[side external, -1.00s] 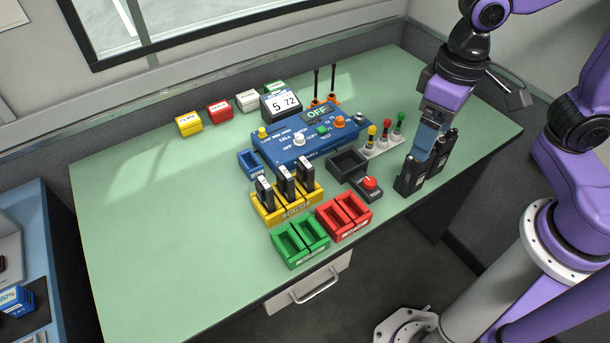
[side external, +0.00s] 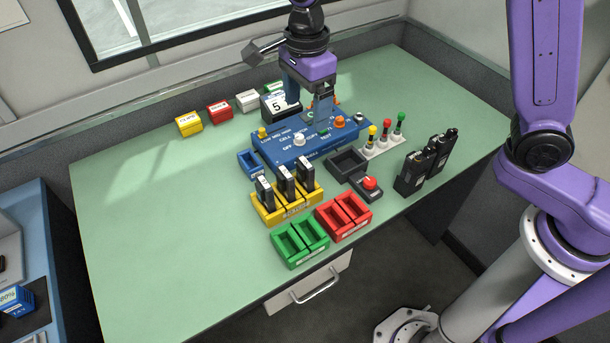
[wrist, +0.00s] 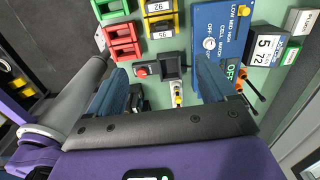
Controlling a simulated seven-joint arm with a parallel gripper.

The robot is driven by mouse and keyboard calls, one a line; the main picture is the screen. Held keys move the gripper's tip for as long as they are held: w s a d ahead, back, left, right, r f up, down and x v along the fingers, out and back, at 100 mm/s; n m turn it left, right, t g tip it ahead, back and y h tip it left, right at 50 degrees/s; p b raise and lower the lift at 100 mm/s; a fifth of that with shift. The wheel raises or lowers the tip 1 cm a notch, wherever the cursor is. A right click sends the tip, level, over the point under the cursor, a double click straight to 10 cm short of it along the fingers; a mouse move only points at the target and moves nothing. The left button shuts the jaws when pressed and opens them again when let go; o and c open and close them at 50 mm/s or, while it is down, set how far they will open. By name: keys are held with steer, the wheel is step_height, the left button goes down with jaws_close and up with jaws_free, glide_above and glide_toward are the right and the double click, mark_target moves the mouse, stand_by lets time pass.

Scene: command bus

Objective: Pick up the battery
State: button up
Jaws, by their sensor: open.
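Several black batteries (side external: 285,181) with white labels stand upright in the yellow holder (side external: 268,219). Two numbered batteries (wrist: 158,33) and part of the yellow holder (wrist: 176,18) show at the top edge of the wrist view. My gripper (side external: 322,120) is above the blue test panel (side external: 285,157) in the side view, behind and to the right of the batteries. It is open and empty, its two blue fingers apart in the wrist view (wrist: 162,82). The arm hides part of the panel and its display.
Empty red (side external: 344,218) and green (side external: 300,243) holders sit in front of the yellow one. A black tray (side external: 347,164), a red button box (side external: 368,187) and two black radios (side external: 425,165) stand to the right. The green table's left side is clear.

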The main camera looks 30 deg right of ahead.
mark_target(304, 163)
step_height(304, 163, down, 12)
steer(key=shift+w, duration=0.1)
steer(key=shift+w+a+f, duration=0.1)
steer(key=shift+w+f, duration=0.05)
steer(key=shift+f, duration=2.6)
steer(key=c, duration=1.1)
